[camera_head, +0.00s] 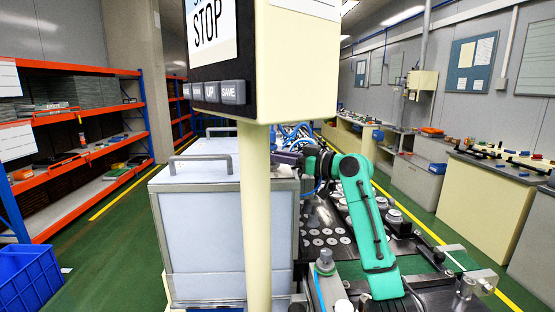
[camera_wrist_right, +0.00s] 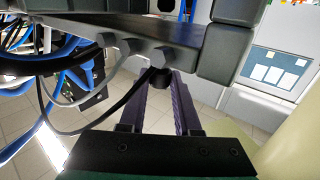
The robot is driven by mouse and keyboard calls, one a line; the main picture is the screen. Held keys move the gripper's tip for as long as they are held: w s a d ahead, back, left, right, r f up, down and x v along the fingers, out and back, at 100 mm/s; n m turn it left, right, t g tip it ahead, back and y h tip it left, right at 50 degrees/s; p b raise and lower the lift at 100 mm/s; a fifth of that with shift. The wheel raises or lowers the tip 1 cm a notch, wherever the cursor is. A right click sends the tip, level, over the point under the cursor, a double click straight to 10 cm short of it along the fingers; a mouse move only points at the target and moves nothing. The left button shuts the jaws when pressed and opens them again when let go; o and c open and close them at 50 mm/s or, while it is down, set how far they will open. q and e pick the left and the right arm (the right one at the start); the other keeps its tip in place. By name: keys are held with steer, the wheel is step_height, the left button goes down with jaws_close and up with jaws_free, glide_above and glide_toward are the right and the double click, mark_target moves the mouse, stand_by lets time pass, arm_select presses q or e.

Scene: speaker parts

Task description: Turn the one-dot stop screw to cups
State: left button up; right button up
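In the head view the right gripper (camera_head: 287,159) is at the end of the green arm, partly behind the post. My left gripper is not in view.
A cream post (camera_head: 257,220) with a STOP panel (camera_head: 212,40) stands in front. A white cabinet (camera_head: 210,235) is behind it. Blue and grey cables (camera_wrist_right: 35,60) hang by the bar. Green floor (camera_head: 110,240) is free at the left, near a blue crate (camera_head: 28,275).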

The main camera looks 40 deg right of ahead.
steer(key=o, duration=0.4)
steer(key=shift+s, duration=0.1)
steer(key=shift+s+d+f+b, duration=0.1)
steer(key=shift+s+d+b, duration=0.05)
steer(key=shift+s+b, duration=0.25)
steer(key=b+v, duration=0.6)
steer(key=v, duration=0.7)
steer(key=shift+s+d, duration=0.1)
steer(key=shift+s, duration=0.2)
